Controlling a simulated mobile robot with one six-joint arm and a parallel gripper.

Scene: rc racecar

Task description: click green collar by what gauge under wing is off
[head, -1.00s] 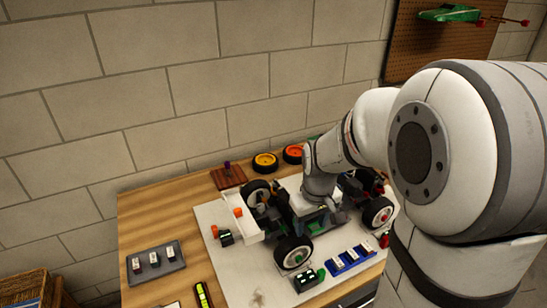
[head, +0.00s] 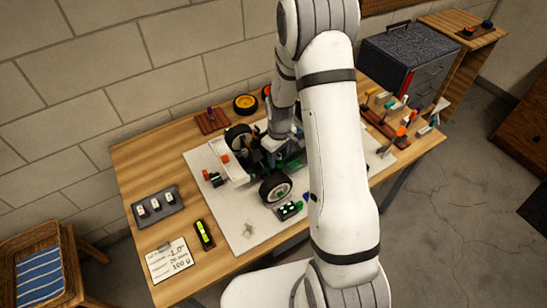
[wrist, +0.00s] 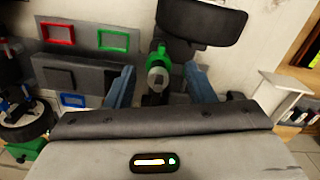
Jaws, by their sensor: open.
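My gripper (wrist: 160,72) is open in the wrist view, with one blue finger on each side of a green collar (wrist: 161,52). The collar sits on a grey rod end, near a black tyre at the top. I cannot tell whether the fingers touch it. In the head view, the racecar's white wing (head: 226,160) and front wheel (head: 276,187) show, while my arm hides much of the car and the gripper tips. I cannot make out a gauge under the wing.
Red (wrist: 58,34), green (wrist: 113,40) and blue (wrist: 72,100) frames sit left of the collar. A yellow-green level (head: 204,235), a clipboard (head: 169,260) and a grey tray (head: 156,205) lie on the table's left. Small tools stand in a rack (head: 385,127) at right.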

